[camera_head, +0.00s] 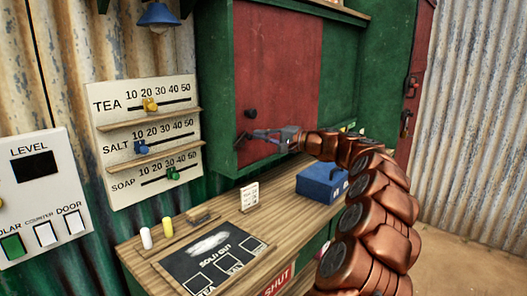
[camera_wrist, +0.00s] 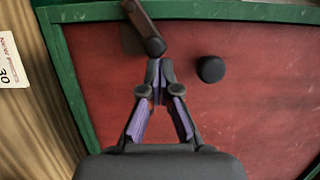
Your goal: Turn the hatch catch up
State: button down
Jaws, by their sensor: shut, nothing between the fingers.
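The hatch is a red panel (camera_head: 275,70) in a green frame; it also fills much of the wrist view (camera_wrist: 250,100). The catch (camera_wrist: 144,27) is a short brown bar with a rounded dark end, near the hatch's edge. In the head view the catch (camera_head: 240,143) is small and dark, slanting down to the left at the hatch's lower left. My gripper (camera_head: 262,134) is shut and empty. In the wrist view its fingertips (camera_wrist: 160,66) are right by the catch's rounded end; I cannot tell if they touch.
A round black knob (camera_head: 251,113) sits on the hatch just above my gripper. Below is a wooden counter (camera_head: 225,215) with a blue box (camera_head: 322,182), a small white card (camera_head: 249,196) and a slate (camera_head: 211,262). A slider board (camera_head: 146,140) hangs at left.

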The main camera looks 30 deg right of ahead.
jog(key=a+r+n+b, duration=0.1)
jog(key=n+b, duration=0.1)
jog(key=a+r+n+h+b, duration=0.1)
jog(key=n+b, duration=0.1)
jog(key=b, duration=0.1)
jog(key=s+a+r+n+h+b, duration=0.1)
jog(key=n+b, duration=0.1)
jog(key=n, duration=0.1)
jog(key=shift+a+r+g, duration=0.15)
jog(key=shift+g, duration=0.25)
jog(key=shift+r, duration=0.15)
jog(key=d+r+p, duration=0.1)
jog(key=p, duration=0.1)
jog(key=w+d+r+p, duration=0.1)
jog(key=d+p, duration=0.1)
jog(key=p, duration=0.1)
jog(key=shift+r, duration=0.3)
send_near(253, 116)
jog(key=v, duration=0.3)
jog(key=shift+f+b, duration=0.2)
jog(key=shift+b, duration=0.2)
